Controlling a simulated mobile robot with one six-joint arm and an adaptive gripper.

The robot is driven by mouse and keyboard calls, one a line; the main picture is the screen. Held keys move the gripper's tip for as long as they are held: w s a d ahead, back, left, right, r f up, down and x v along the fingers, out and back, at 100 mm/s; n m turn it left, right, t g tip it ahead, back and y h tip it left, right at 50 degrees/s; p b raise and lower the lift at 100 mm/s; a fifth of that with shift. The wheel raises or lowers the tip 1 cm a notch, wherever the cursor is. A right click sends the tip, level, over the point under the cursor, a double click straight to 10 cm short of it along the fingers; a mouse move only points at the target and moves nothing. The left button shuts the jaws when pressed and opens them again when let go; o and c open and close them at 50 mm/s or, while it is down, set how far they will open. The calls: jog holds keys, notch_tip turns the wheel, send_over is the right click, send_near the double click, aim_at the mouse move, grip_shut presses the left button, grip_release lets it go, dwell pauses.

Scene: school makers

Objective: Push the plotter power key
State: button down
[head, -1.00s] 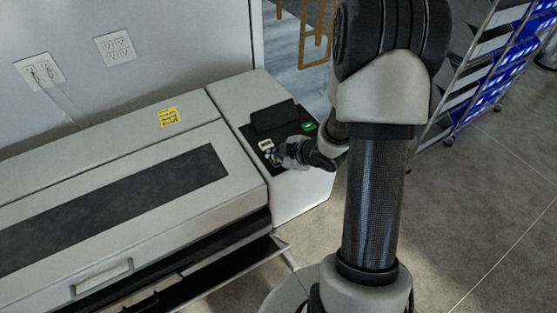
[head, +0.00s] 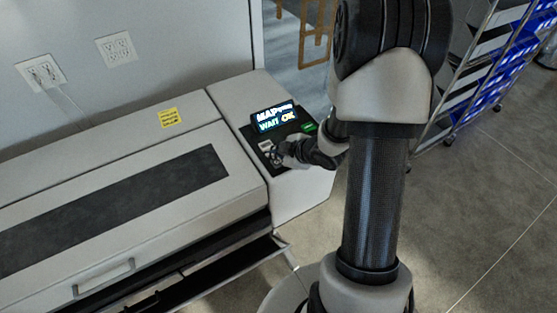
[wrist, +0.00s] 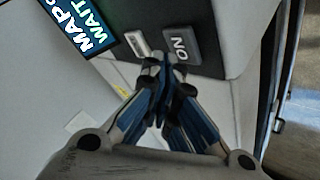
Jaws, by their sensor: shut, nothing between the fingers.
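The plotter (head: 120,185) is a long pale machine with a dark control panel at its right end. A dark grey key marked "ON" (wrist: 181,44) is on the panel, beside a small whitish key (wrist: 137,43). My gripper (wrist: 164,62) is shut and empty. Its tips are at the lower left edge of the "ON" key; I cannot tell whether they touch. In the head view my gripper (head: 279,154) is over the panel's near part.
A green key (head: 308,127) is at the panel's right. A yellow note (head: 169,117) is on the plotter lid. An open tray (head: 235,270) sticks out at the plotter's front. A rack with blue bins (head: 495,85) stands at right.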

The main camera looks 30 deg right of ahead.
aim_at(277, 163)
notch_tip(277, 163, up, 6)
jog(key=p, duration=0.4)
jog(key=shift+p, duration=0.35)
jog(key=shift+f, duration=0.1)
